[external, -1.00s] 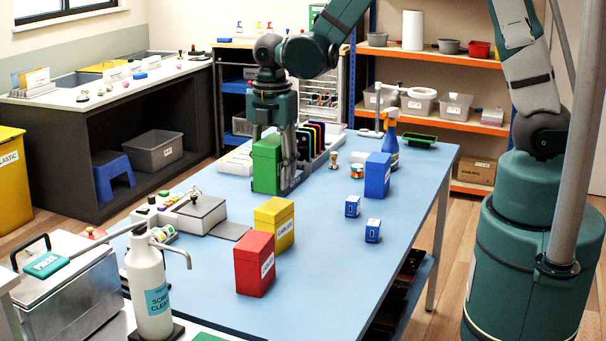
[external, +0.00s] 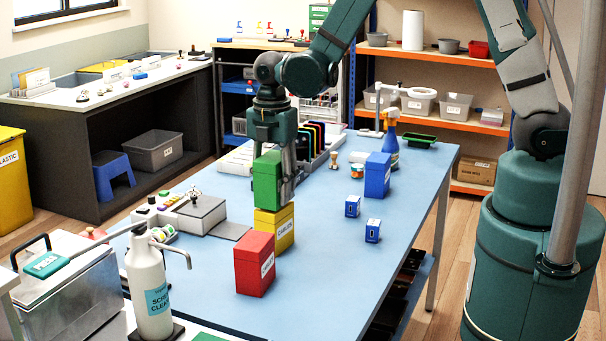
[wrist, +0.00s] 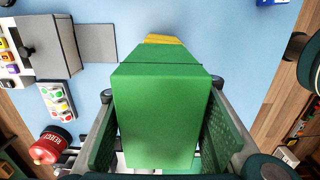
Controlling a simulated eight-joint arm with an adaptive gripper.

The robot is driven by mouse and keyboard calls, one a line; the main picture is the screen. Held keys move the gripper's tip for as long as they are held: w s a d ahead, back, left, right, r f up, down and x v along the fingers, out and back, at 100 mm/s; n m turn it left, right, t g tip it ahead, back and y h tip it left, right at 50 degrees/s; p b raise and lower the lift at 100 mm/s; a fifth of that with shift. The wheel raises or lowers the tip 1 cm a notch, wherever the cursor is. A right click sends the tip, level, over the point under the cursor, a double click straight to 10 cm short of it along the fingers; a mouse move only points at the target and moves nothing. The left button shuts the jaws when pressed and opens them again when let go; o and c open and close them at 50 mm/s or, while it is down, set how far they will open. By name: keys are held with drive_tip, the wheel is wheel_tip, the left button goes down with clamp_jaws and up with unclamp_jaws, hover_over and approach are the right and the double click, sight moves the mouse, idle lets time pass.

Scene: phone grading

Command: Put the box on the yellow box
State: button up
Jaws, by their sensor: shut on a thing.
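My gripper (external: 284,172) is shut on the green box (external: 267,180), one finger on each side of it. In the wrist view the green box (wrist: 156,115) fills the middle between the fingers. In the external view the green box appears directly over the yellow box (external: 274,231), upright; I cannot tell whether the two touch. In the wrist view only a yellow edge (wrist: 162,39) shows beyond the green box.
A red box (external: 254,264) stands just in front of the yellow box. A blue box (external: 377,176) and two small blue boxes (external: 352,206) stand to the right. A grey device (external: 201,214) and dark pad lie to the left. The front right of the table (external: 350,270) is clear.

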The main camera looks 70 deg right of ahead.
sight(274, 157)
drive_tip(key=shift+f, duration=0.3)
drive_tip(key=shift+f, duration=0.15)
drive_tip(key=o, duration=1)
drive_tip(key=shift+r, duration=6.15)
drive_tip(key=shift+s+r, duration=0.1)
drive_tip(key=shift+r, duration=0.05)
